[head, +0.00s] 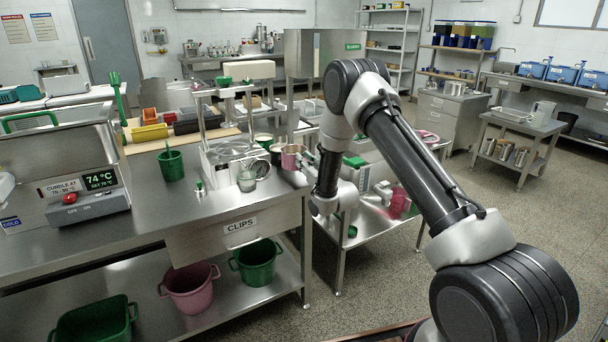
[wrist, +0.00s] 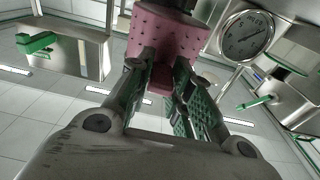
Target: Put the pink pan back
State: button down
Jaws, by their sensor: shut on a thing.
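The pink pan (head: 292,157) is a small cup-like vessel at the right end of the left steel bench, beside a round dial. In the wrist view, the pink pan (wrist: 168,36) shows small dark dots or holes on its side and fills the top middle. My gripper (wrist: 160,82) is shut on it, with a green-grey finger pad on each side. In the head view, my gripper (head: 305,163) is small and partly hidden by my own wrist. I cannot tell whether the pan touches the bench.
A green cup (head: 171,165) stands farther left. A pink bucket (head: 190,288) is on the lower shelf.

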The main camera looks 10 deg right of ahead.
notch_tip(320, 180, down, 5)
jog(key=shift+r, duration=0.3)
jog(key=c, duration=1.3)
grip_release()
